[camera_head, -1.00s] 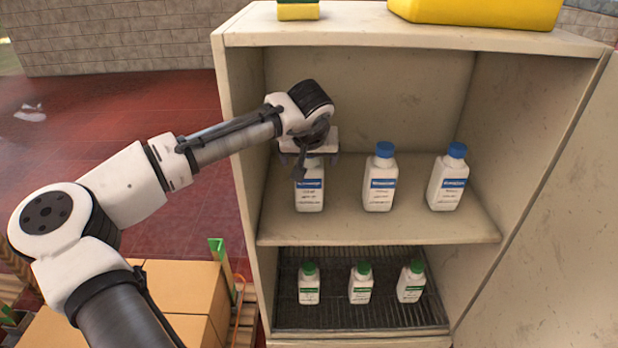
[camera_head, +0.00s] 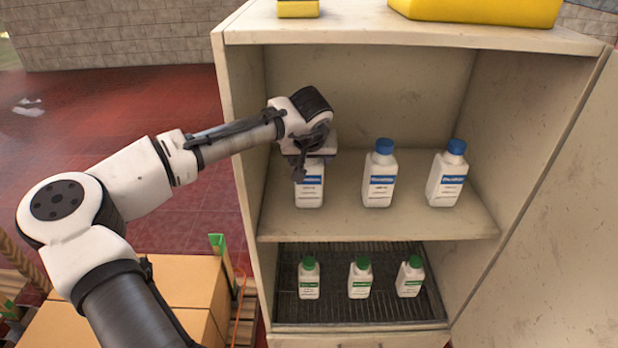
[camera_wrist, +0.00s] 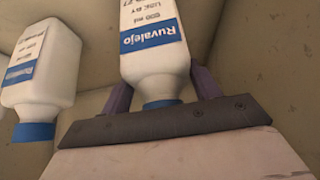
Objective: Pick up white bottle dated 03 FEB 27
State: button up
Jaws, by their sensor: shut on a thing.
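A white bottle with a blue label (camera_head: 309,185) stands at the left of the upper shelf. My gripper (camera_head: 304,160) is over its top, shut on its neck and cap. In the wrist view the held bottle (camera_wrist: 155,45) shows upside down between the two fingers (camera_wrist: 162,92), with "Ruvalejo" on its label; its date is cut off by the frame edge. Two more white bottles with blue caps stand to the right, one in the middle (camera_head: 379,176) and one further right (camera_head: 447,176). Their dates are too small to read in the head view.
The cabinet's upper shelf (camera_head: 410,222) has free room in front of the bottles. Several small green-capped bottles, one in the middle (camera_head: 360,279), stand on the lower rack. The cabinet's left wall (camera_head: 240,150) is close beside my wrist. A yellow container (camera_head: 480,10) is on top.

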grip_shut()
